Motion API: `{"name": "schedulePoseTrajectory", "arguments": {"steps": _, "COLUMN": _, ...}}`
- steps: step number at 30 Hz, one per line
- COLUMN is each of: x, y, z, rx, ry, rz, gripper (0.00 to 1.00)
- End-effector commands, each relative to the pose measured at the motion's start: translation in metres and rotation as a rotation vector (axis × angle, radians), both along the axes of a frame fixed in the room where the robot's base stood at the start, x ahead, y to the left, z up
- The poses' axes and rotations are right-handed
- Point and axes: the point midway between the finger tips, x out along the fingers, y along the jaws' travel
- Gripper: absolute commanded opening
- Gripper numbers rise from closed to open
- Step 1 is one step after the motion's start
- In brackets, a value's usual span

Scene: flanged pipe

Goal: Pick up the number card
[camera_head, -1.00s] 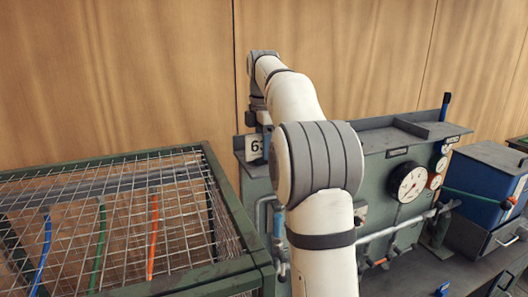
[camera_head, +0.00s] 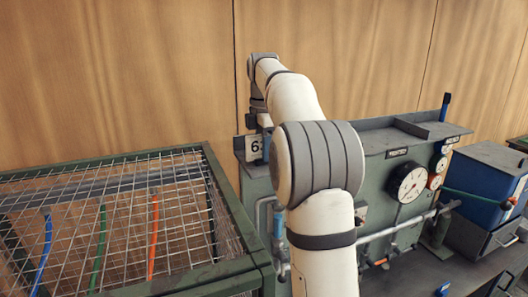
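The number card (camera_head: 254,146) is a small white plate with a dark "6" on it. It is at the upper left of the green panel unit (camera_head: 374,176), and my arm hides its right part. My arm reaches up from the bottom middle, and its far end (camera_head: 257,112) comes down just above the card. The gripper's fingers are too small and too hidden to make out. I cannot tell whether they touch the card.
A green-framed wire mesh cage (camera_head: 130,215) with blue, green and orange strips fills the left. A round gauge (camera_head: 409,185) and pipes are on the panel's front. A blue box (camera_head: 485,182) stands at right. A wooden wall (camera_head: 120,70) closes the back.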

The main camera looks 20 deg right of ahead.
Motion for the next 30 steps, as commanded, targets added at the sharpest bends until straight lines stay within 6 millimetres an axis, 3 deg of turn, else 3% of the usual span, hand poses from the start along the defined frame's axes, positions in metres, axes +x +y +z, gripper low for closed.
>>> {"name": "schedulePoseTrajectory", "arguments": {"steps": 9, "x": 0.0, "y": 0.0, "z": 0.0, "rx": 0.0, "ry": -0.001, "rz": 0.0, "gripper": 0.04}}
{"name": "schedulePoseTrajectory", "arguments": {"steps": 20, "x": 0.0, "y": 0.0, "z": 0.004, "rx": 0.0, "ry": -0.002, "rz": 0.0, "gripper": 0.04}}
{"name": "schedulePoseTrajectory", "arguments": {"steps": 30, "x": 0.001, "y": 0.0, "z": 0.048, "rx": -0.001, "ry": -0.004, "rz": 0.0, "gripper": 0.04}}
